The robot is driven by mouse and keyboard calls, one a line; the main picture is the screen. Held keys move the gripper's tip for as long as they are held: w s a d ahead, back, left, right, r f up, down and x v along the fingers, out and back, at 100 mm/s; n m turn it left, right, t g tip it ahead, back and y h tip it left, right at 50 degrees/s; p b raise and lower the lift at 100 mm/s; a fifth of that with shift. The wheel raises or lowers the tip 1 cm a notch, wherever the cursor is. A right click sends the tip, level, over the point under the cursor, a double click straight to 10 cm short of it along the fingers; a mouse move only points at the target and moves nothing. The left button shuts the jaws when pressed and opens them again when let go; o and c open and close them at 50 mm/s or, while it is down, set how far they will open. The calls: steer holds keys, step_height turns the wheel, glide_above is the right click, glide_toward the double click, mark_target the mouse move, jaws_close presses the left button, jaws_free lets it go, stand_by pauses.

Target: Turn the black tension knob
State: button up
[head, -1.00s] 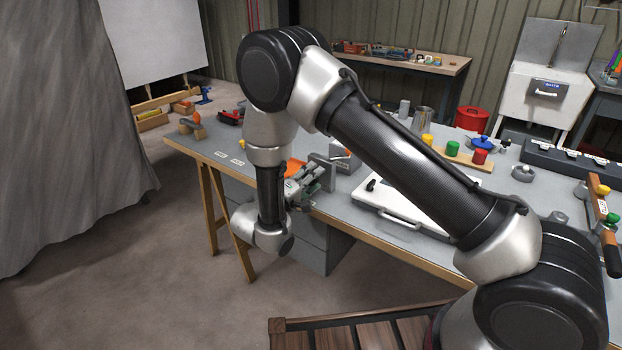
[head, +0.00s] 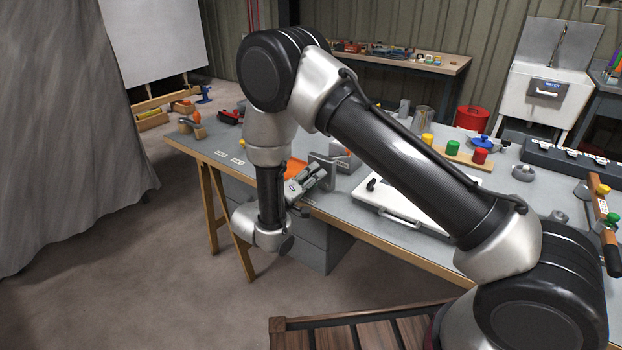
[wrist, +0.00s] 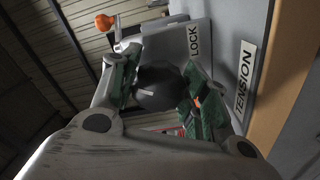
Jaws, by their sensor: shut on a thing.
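The black tension knob (wrist: 160,88) shows in the wrist view as a round dark knob with a short pale mark on its face. It sits in front of a grey upright plate marked LOCK (wrist: 180,45). A white TENSION label (wrist: 244,75) lies on the grey surface to its right. My gripper (wrist: 162,80) is shut on the knob, with one green-padded finger on each side. In the head view my gripper (head: 308,181) is at the table's front edge by the grey bracket (head: 333,170); the knob is hidden there.
The grey table (head: 235,147) has a wooden edge. An orange-tipped lever (wrist: 104,23) stands beyond the plate. A white case (head: 400,208) lies right of the bracket under my arm. The floor at front left is clear.

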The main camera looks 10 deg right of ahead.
steer(key=o, duration=1)
steer(key=shift+f, duration=0.1)
steer(key=v, duration=1.2)
steer(key=shift+a, duration=0.1)
